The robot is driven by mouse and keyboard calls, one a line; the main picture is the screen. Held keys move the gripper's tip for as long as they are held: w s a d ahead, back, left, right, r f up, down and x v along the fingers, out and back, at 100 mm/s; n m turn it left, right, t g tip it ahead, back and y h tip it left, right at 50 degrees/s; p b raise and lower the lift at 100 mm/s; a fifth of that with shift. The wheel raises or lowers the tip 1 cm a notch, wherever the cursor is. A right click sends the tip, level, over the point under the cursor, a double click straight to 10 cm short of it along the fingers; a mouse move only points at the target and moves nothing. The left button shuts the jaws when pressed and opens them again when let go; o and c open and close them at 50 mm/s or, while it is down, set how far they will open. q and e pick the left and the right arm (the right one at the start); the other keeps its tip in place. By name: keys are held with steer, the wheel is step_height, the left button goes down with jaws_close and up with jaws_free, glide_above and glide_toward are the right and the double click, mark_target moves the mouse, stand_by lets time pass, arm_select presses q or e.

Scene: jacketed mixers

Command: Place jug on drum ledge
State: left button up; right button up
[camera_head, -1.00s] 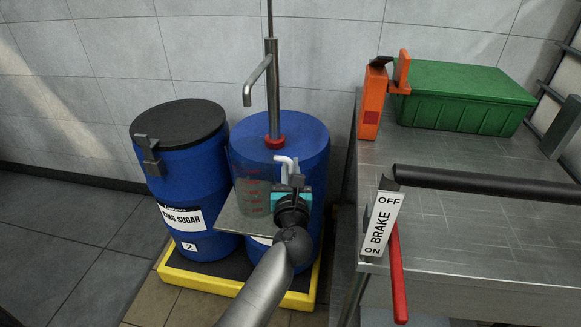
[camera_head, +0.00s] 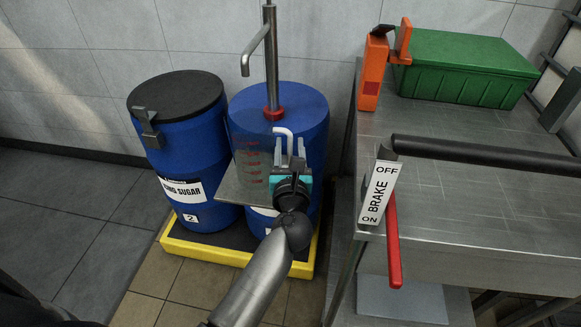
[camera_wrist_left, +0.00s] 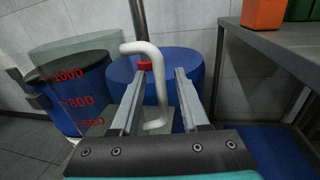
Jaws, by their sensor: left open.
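The clear jug (camera_head: 250,163) with red scale marks and a white bent handle (camera_head: 284,133) appears to stand upright on the metal drum ledge (camera_head: 231,194), in front of the right blue drum (camera_head: 306,118). My left gripper (camera_head: 290,160) is at the jug's handle side. In the left wrist view, the white handle (camera_wrist_left: 156,92) lies between the open fingers (camera_wrist_left: 158,80), with gaps showing at the sides. The jug's wall and red numbers (camera_wrist_left: 72,100) show at the left there. The gripper hides part of the ledge and drum. My right gripper is out of view.
A second blue drum (camera_head: 190,145) with a black lid stands at the left. Both drums stand on a yellow-edged pallet (camera_head: 205,250). A steel pump pipe (camera_head: 271,60) rises behind the jug. A steel table (camera_head: 450,150) with a green box (camera_head: 460,70) and brake lever is at right.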

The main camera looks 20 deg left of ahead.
arm_select(q)
steer(key=v, duration=0.8)
steer(key=shift+s+d, duration=0.15)
steer(key=shift+s, duration=0.15)
stand_by(1.1)
